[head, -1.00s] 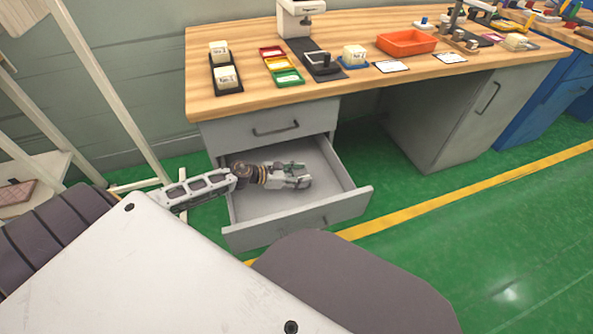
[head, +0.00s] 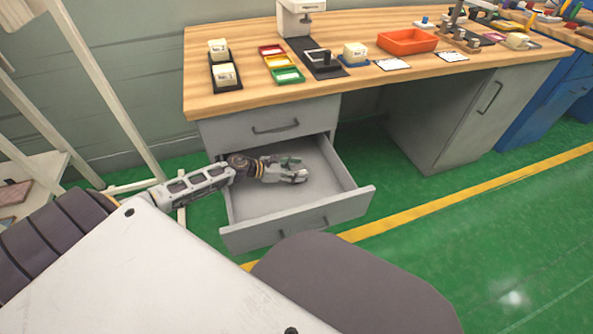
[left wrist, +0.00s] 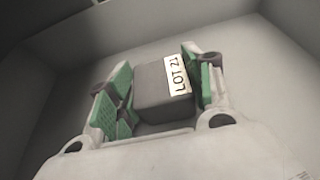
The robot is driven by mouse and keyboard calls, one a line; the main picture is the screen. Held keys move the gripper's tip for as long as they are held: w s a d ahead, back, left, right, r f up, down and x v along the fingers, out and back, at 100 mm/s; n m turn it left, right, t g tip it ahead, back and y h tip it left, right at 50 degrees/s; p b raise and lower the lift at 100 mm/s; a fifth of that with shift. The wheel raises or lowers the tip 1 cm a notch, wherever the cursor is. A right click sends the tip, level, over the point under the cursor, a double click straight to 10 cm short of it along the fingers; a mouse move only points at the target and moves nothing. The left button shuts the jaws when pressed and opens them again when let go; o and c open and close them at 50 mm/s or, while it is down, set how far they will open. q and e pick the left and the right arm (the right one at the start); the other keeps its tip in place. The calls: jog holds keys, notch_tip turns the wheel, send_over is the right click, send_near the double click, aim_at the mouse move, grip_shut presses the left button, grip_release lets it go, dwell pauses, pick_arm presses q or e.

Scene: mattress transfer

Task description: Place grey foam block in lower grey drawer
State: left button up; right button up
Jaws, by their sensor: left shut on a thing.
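The lower grey drawer (head: 262,206) is pulled open under the wooden bench in the head view. My left gripper (head: 297,172) is inside the drawer's opening, over its floor. In the left wrist view my left gripper (left wrist: 155,95) is shut on the grey foam block (left wrist: 153,92), which has a white label reading "LOT 21" or similar. The green finger pads lie on either side of the block. The drawer walls (left wrist: 262,60) surround it in that view. I cannot tell whether the block touches the drawer floor. My right gripper is not in view.
The closed upper drawer (head: 270,124) is just above the open one. The wooden benchtop (head: 350,92) holds trays, an orange bin (head: 407,41) and a small device. A white frame (head: 105,95) stands at the left. Green floor is clear at the right.

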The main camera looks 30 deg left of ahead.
pick_arm(q)
jog(key=shift+f, duration=0.15)
jog(key=o, duration=0.9)
jog(key=shift+o, duration=0.2)
jog(key=shift+r, duration=0.2)
